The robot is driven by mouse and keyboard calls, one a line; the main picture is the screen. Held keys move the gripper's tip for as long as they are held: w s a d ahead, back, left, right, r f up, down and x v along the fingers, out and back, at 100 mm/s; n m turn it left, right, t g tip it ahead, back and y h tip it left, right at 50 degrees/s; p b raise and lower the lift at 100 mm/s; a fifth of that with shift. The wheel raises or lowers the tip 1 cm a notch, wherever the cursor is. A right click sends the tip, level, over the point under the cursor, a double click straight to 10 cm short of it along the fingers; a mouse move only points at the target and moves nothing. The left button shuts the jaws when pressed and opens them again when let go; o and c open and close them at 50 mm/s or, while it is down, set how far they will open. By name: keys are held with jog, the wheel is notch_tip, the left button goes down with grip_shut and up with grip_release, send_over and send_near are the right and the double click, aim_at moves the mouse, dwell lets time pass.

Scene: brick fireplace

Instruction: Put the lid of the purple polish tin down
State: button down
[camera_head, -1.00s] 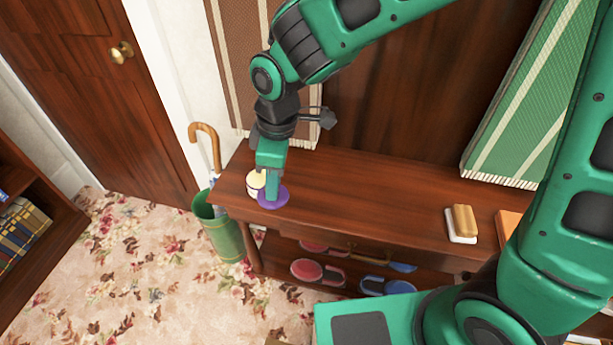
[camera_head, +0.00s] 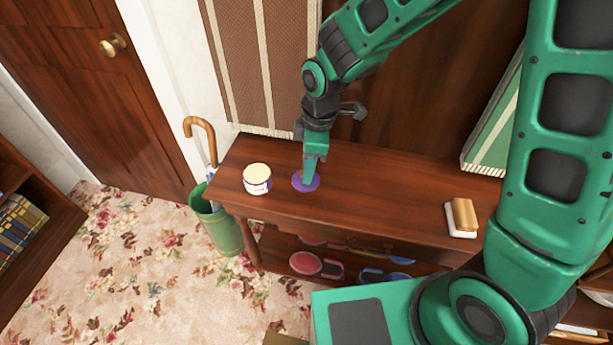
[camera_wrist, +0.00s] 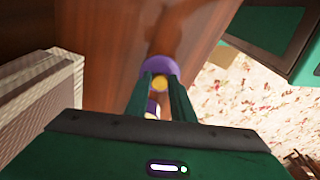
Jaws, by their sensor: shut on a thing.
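The purple lid (camera_head: 299,183) is a flat disc at the tips of my gripper (camera_head: 310,177), over the left part of the bench top. It lies at or very near the wood; I cannot tell whether it touches. In the wrist view the purple lid (camera_wrist: 158,66) shows beyond the fingertips, and my gripper (camera_wrist: 159,83) is shut on a yellow knob-like part of it. The open polish tin (camera_head: 257,179), with cream contents and a white and purple side, stands upright to the left of the lid, apart from it. In the wrist view it is mostly hidden behind the fingers.
The wooden bench (camera_head: 380,197) is clear between the lid and a brush (camera_head: 462,217) at the right. A green umbrella stand (camera_head: 217,228) with a cane stands off the left end. Shoes (camera_head: 306,263) lie on the shelf below. Striped cloths hang behind.

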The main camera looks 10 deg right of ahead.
aim_at(314, 179)
jog(key=shift+f, duration=1.95)
jog(key=c, duration=1.5)
grip_release()
jog(key=shift+f, duration=0.1)
jog(key=r, duration=0.4)
jog(key=d+r, duration=0.1)
jog(key=r, duration=0.7)
jog(key=shift+s+d+r, duration=0.1)
jog(key=shift+d, duration=0.1)
